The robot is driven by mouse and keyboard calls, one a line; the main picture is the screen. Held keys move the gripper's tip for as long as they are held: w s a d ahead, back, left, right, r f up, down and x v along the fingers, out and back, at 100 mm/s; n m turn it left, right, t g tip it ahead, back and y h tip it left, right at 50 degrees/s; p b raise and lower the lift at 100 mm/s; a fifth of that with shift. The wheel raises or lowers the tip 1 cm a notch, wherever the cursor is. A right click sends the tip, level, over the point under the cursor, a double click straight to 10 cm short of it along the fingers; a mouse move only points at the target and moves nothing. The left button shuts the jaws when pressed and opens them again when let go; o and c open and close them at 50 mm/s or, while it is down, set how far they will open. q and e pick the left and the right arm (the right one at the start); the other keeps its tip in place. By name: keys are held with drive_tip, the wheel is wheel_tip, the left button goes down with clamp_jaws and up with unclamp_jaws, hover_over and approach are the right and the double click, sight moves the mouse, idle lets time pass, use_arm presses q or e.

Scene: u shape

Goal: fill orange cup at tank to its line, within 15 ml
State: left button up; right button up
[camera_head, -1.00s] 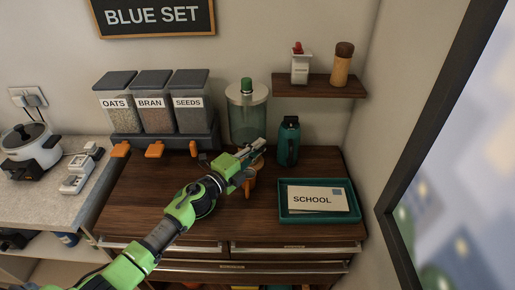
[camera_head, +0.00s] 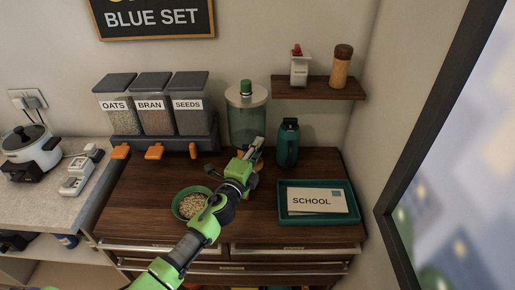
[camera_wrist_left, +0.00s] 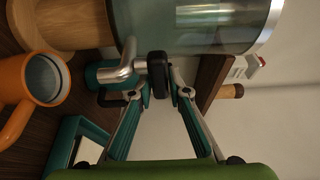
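The clear tank (camera_head: 247,122) with a green knob on its lid stands at the back of the wooden counter. Its metal spout (camera_wrist_left: 118,74) and black tap knob (camera_wrist_left: 158,75) show in the left wrist view. The orange cup (camera_wrist_left: 57,62) stands below the spout, its mouth towards it; the water level and line cannot be seen. In the head view the cup is mostly hidden behind my left gripper (camera_head: 256,146). That gripper is at the tap, its fingers apart on either side of the black knob, with no clear grip on it. My right gripper is not in view.
A teal bottle (camera_head: 288,143) stands close right of the tank. A teal tray (camera_head: 284,215) with a SCHOOL card is at the right. A green bowl (camera_head: 179,213) of grains lies beside my left arm. Grain dispensers (camera_head: 152,104) are at the back left; a shelf (camera_head: 318,88) hangs above right.

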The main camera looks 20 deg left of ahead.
use_arm(q)
drive_tip(key=shift+o, duration=0.8)
drive_tip(key=shift+s, duration=0.15)
drive_tip(key=s+a, duration=0.1)
drive_tip(key=s, duration=1)
drive_tip(key=shift+s, duration=0.35)
drive_tip(key=shift+a, duration=0.15)
